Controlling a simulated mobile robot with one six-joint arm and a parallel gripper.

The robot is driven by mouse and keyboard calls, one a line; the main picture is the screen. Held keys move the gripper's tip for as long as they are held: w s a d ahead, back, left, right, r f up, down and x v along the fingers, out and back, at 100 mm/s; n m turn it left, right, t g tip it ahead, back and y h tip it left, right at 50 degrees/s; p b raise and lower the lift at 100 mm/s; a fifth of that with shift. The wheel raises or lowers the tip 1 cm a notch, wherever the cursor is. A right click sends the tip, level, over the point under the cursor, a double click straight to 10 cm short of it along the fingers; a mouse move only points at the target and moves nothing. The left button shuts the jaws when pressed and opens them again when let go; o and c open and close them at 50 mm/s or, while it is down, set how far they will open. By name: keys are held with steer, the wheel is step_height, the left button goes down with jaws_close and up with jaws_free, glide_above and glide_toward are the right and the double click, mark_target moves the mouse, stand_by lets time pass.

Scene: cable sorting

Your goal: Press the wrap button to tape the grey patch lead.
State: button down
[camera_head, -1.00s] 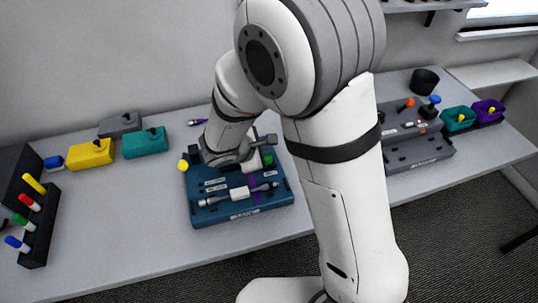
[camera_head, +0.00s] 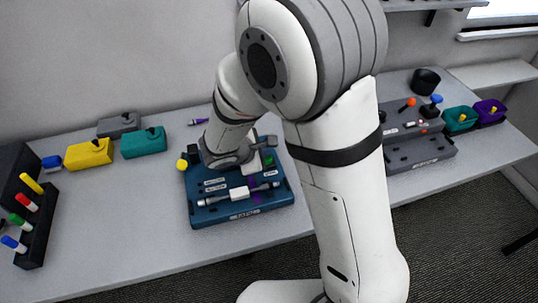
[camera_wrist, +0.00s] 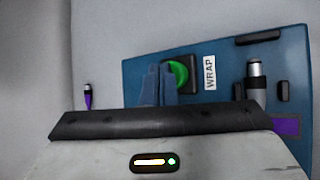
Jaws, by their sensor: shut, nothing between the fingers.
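The green wrap button (camera_wrist: 178,72) sits in a black housing on the blue station, beside a label reading WRAP (camera_wrist: 210,72). It also shows in the head view (camera_head: 269,160). My gripper (camera_wrist: 159,84) is shut and empty, with its fingertips in front of the button and overlapping its left edge. I cannot tell whether they touch it. The grey patch lead (camera_head: 212,201) lies across the front of the blue station (camera_head: 240,214), with a white piece around its middle. One metal connector end (camera_wrist: 256,72) shows right of the label in the wrist view.
Yellow (camera_head: 88,155) and teal (camera_head: 143,144) boxes stand left of the station. A black rack (camera_head: 36,236) with coloured pegs is at far left. A grey station (camera_head: 425,152) and two bins (camera_head: 459,121) are at right.

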steer(key=shift+r+p, duration=0.7)
steer(key=shift+r, duration=0.4)
step_height(320, 180, up, 6)
steer(key=p, duration=0.3)
steer(key=shift+p, duration=0.35)
stand_by(0.4)
